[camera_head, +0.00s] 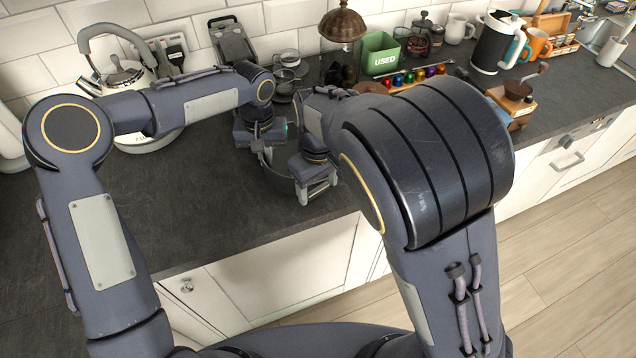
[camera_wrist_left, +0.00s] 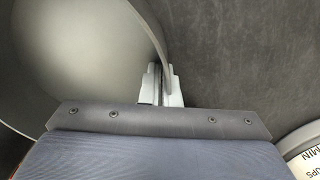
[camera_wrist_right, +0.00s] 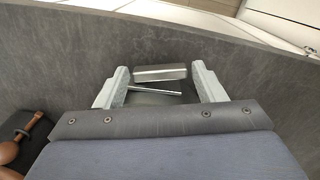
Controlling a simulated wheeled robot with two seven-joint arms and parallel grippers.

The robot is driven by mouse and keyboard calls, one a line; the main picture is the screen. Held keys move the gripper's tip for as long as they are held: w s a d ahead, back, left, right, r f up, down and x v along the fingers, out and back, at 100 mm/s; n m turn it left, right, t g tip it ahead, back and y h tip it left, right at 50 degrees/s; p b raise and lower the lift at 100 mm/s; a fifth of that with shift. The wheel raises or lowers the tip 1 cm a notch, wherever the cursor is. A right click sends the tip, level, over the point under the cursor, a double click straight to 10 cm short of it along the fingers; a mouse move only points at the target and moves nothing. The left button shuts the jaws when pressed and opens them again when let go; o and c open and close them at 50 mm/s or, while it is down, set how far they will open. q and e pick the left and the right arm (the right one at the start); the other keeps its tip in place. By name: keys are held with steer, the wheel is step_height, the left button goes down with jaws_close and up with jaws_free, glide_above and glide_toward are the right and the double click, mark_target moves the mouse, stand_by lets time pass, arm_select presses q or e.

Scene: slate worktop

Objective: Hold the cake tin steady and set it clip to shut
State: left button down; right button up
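The cake tin (camera_head: 277,181) stands near the worktop's front edge, mostly hidden by my grippers. In the left wrist view its pale grey inside and curved wall (camera_wrist_left: 75,60) fill the left. My left gripper (camera_head: 262,146) has its fingers close together on the tin's rim wall (camera_wrist_left: 160,84). My right gripper (camera_head: 318,192) is at the tin's front side. In the right wrist view its fingers (camera_wrist_right: 162,85) are apart, with a metal bar and thin rod, apparently the clip (camera_wrist_right: 160,73), between them. I cannot tell how far the clip is closed.
A kettle (camera_head: 125,75) stands left of the tin. Behind are a green "USED" bin (camera_head: 380,54), a row of coloured capsules (camera_head: 412,77) and a coffee grinder (camera_head: 515,95) at right. The worktop left of the tin (camera_head: 200,190) is clear. Its front edge is close to my right gripper.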

mark_target(316, 187)
steer(key=c, duration=0.7)
steer(key=shift+w+a+m, duration=0.1)
steer(key=shift+w+m, duration=0.05)
steer(key=shift+m, duration=0.6)
steer(key=shift+w+a+m, duration=0.1)
steer(key=shift+w+m, duration=0.05)
steer(key=shift+m, duration=0.6)
steer(key=o, duration=1)
step_height(316, 187, up, 12)
steer(key=shift+r, duration=0.1)
arm_select(q)
steer(key=c, duration=1.6)
jaws_free()
